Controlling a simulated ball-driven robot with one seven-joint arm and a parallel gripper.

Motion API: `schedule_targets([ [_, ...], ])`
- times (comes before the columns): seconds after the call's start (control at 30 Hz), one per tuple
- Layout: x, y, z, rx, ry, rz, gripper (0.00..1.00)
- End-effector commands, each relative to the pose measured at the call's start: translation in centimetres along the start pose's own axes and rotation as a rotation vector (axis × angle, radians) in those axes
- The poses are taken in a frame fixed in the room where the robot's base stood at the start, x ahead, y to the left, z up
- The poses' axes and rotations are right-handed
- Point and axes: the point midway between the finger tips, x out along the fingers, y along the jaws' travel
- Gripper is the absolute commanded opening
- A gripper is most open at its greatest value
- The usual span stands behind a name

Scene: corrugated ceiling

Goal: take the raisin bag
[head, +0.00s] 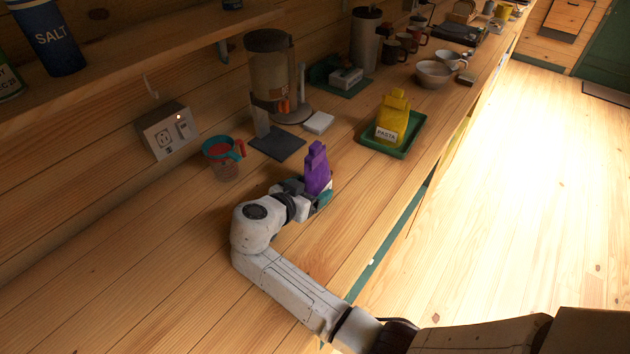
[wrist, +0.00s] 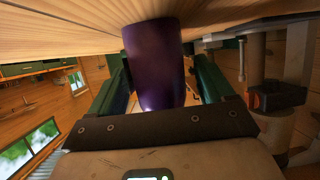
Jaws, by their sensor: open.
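A purple bag (head: 317,168), which I take for the raisin bag, stands on the wooden counter at the end of my arm in the head view. No label on it is readable. In the wrist view the purple bag (wrist: 155,65) fills the space between the two green fingers. My gripper (wrist: 160,80) is open around it, one finger on each side; the head view shows my gripper (head: 318,192) at the bag's base. Whether a finger touches the bag cannot be told.
A dispenser (head: 270,75) with a dark base plate stands behind. A yellow pasta bag (head: 392,115) sits on a green tray (head: 372,143) to the right. The counter in front left is clear.

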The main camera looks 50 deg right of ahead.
Motion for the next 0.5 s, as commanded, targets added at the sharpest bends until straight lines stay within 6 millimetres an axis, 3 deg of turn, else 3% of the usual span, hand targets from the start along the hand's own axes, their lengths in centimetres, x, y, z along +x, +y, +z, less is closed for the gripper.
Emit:
schedule_targets([
  [0.23,0.14,-0.02,0.03,0.000,0.000,-0.001,0.80],
  [0.5,0.12,-0.01,0.03,0.000,0.000,-0.001,0.54],
])
